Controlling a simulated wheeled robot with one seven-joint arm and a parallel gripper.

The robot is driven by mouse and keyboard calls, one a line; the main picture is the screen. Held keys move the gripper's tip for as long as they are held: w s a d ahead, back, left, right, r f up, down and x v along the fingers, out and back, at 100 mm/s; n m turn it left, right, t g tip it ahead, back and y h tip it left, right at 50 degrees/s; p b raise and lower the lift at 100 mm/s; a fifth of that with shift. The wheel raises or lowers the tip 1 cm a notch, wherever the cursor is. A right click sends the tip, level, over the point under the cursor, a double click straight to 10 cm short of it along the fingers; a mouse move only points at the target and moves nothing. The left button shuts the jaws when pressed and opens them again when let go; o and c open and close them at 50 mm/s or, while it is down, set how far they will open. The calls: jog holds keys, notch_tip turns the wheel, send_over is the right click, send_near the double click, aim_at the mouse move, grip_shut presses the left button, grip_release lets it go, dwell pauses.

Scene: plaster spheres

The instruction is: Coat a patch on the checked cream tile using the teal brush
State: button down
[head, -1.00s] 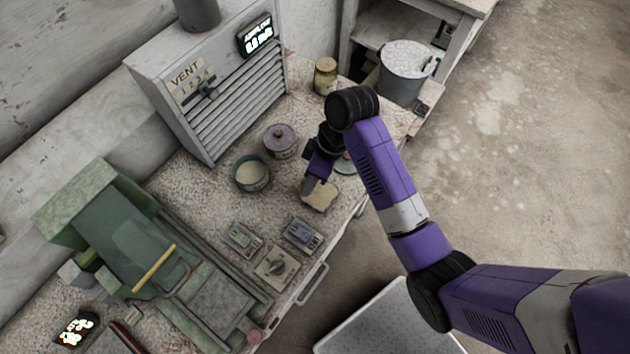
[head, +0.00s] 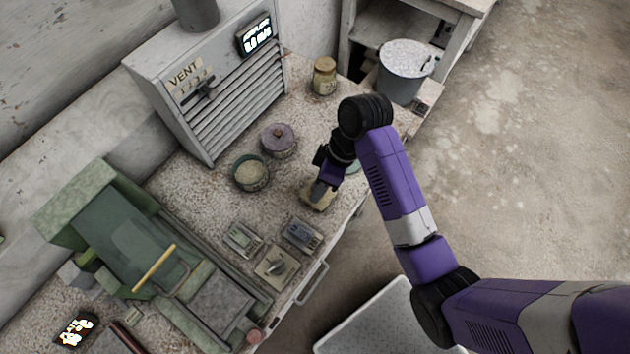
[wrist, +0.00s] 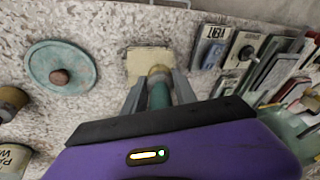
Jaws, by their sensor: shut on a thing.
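The cream tile (wrist: 148,58) lies flat on the speckled bench top. In the head view the tile (head: 309,199) is partly hidden behind my gripper (head: 318,190). In the wrist view my gripper (wrist: 158,88) is shut on the teal brush (wrist: 158,95), with its fingers on either side of the handle. The brush's tan end points at the tile and overlaps its near edge in the picture. I cannot tell whether it touches. No check pattern or coated patch can be made out on the tile.
A teal lid with a brown knob (wrist: 60,77) lies left of the tile in the wrist view. An open teal pot (head: 250,173), a purple lidded pot (head: 279,140) and a jar (head: 325,76) stand behind. Small meters (head: 302,234) and a green machine (head: 130,245) stand leftward and nearer.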

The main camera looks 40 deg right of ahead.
jog(key=shift+s+d, duration=0.1)
jog(key=shift+s, duration=0.2)
jog(key=shift+w+a, duration=0.3)
jog(key=shift+w, duration=0.6)
jog(key=shift+w+a, duration=0.3)
jog(key=shift+w, duration=0.6)
jog(key=shift+s, duration=0.1)
jog(key=shift+s+d+r, duration=0.3)
jog(key=shift+s+r, duration=0.4)
jog(key=shift+s, duration=0.1)
jog(key=shift+r, duration=1.25)
